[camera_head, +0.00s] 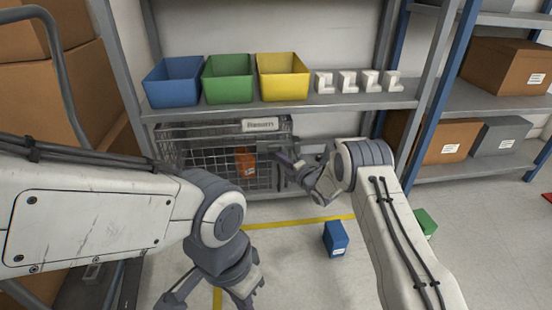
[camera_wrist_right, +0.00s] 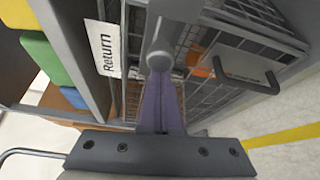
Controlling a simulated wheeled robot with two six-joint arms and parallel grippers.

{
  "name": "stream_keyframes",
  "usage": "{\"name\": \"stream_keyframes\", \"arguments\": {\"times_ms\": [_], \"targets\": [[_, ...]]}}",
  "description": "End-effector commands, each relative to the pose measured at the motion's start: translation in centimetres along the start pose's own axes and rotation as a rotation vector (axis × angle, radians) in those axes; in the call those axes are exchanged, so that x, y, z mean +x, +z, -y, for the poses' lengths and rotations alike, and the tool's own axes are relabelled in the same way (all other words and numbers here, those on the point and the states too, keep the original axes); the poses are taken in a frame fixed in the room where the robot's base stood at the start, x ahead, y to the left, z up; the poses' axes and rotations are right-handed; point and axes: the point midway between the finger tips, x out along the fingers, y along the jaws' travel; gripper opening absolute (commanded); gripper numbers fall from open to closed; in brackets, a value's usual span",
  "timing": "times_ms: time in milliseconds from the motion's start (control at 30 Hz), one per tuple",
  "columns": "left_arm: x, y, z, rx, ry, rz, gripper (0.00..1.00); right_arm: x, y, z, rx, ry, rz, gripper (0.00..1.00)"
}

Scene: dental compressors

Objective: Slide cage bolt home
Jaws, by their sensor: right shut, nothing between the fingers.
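The wire cage (camera_head: 205,150) stands under the shelf, with a white label (camera_head: 260,125) on its top edge reading "Return" in the right wrist view (camera_wrist_right: 103,48). In that view a grey bar with a rounded knob (camera_wrist_right: 160,56), apparently the bolt, lies right at my fingertips. How far the bolt is slid is hidden. My right gripper (camera_head: 284,160) is shut and empty at the cage's right front; its closed fingers (camera_wrist_right: 160,72) point at the knob, and contact is unclear.
An orange object (camera_head: 245,163) shows behind the mesh. A dark handle (camera_wrist_right: 250,76) sticks out from the cage front. Blue (camera_head: 173,82), green (camera_head: 228,78) and yellow (camera_head: 282,77) bins stand on the shelf above. A blue box (camera_head: 336,239) sits on the floor near the yellow line.

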Motion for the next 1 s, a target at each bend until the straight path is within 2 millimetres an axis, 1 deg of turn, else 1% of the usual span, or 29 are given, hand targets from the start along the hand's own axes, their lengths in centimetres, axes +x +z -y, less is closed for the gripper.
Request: {"name": "stream_keyframes", "arguments": {"times_ms": [167, 267, 367, 467, 500, 533, 600, 700, 800, 900, 1000], "targets": [[0.0, 0.0, 0.0, 0.0, 0.0, 0.0, 0.0, 0.0, 0.0, 0.0, 0.0, 0.0, 0.001, 0.0], [0.2, 0.0, 0.0, 0.0, 0.0, 0.0, 0.0, 0.2, -0.5, 0.1, 0.0, 0.0, 0.0, 0.0], [0.4, 0.0, 0.0, 0.0, 0.0, 0.0, 0.0, 0.7, -1.8, 0.1, 0.001, 0.0, -0.002, 0.0], [0.9, 0.1, 0.1, 0.0, 0.0, 0.0, 0.0, 1.4, -3.5, 0.2, 0.0, 0.0, -0.002, 0.0], [0.1, 0.0, 0.0, 0.0, 0.0, 0.001, 0.0, 1.0, -3.5, -0.2, 0.002, -0.003, 0.003, 0.0], [-0.9, 0.0, -0.1, 0.0, 0.0, 0.001, 0.0, -0.1, -3.1, -0.5, 0.004, -0.007, 0.007, 0.0], [-2.0, -0.1, -0.1, 0.0, 0.0, -0.001, 0.0, -1.9, -3.1, -0.6, 0.004, -0.008, 0.007, 0.0], [-3.2, -0.2, -0.2, 0.0, 0.0, -0.001, 0.0, -4.1, -3.3, -0.5, 0.004, -0.006, 0.005, 0.0], [-4.1, -0.2, -0.3, 0.0, 0.0, 0.0, 0.0, -6.0, -3.3, -0.4, 0.003, -0.005, 0.004, 0.0], [-4.6, -0.2, -0.3, 0.0, 0.0, 0.0, 0.0, -7.3, -3.4, -0.2, 0.001, -0.004, 0.004, 0.0], [-4.9, -0.3, -0.3, 0.0, 0.0, 0.0, 0.0, -8.2, -3.4, -0.1, 0.001, -0.003, 0.004, 0.0]]}}
